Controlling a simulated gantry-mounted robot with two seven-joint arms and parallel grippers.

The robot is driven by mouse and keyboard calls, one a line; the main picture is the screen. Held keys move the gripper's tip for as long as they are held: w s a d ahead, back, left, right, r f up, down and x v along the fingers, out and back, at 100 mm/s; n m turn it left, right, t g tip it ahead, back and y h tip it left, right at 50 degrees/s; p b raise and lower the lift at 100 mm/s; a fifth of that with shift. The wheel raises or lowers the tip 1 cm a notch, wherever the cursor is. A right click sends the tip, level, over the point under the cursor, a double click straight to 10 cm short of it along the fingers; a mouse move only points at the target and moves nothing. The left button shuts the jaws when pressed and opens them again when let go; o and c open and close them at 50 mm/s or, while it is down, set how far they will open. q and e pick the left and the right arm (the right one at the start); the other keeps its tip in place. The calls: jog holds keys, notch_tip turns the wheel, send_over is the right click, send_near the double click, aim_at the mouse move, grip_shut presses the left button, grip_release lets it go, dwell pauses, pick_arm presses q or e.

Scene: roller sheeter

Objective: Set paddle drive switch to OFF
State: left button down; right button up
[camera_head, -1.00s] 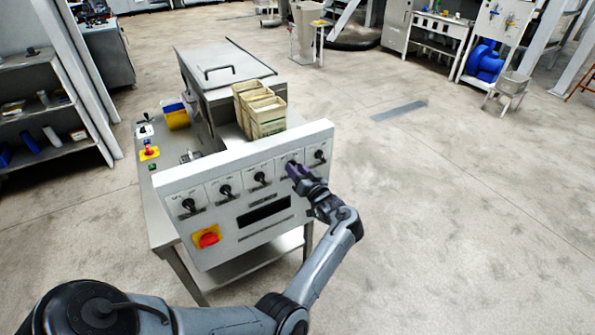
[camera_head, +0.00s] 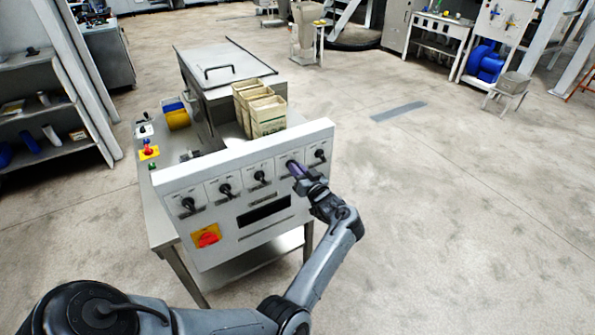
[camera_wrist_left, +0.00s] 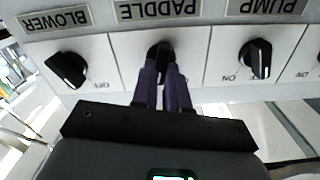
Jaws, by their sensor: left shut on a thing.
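The white control panel (camera_head: 175,183) carries a row of black rotary knobs. In the left wrist view, which is upside down, the PADDLE label (camera_wrist_left: 158,9) sits at the top middle, with the paddle drive switch (camera_wrist_left: 160,50) beside it. My left gripper (camera_wrist_left: 163,70) has its purple fingers closed around this knob and partly hides it. The knob's exact angle and its OFF and ON marks are hard to see. In the head view, my left gripper (camera_head: 297,169) is at the fourth knob from the left. My right gripper is not in view.
The BLOWER knob (camera_wrist_left: 67,69) and PUMP knob (camera_wrist_left: 256,58) flank the held knob closely. A red and yellow switch (camera_head: 207,236) is on the panel's lower left. Cream containers (camera_head: 266,114) stand behind the panel.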

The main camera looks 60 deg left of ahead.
pick_arm(q)
jog(key=shift+s+n+b, duration=0.2)
jog(key=shift+n+b, duration=1.85)
jog(key=shift+n, duration=1.65)
jog(key=c, duration=1.1)
grip_release()
jog(key=shift+c, duration=0.2)
jog(key=shift+d, duration=0.15)
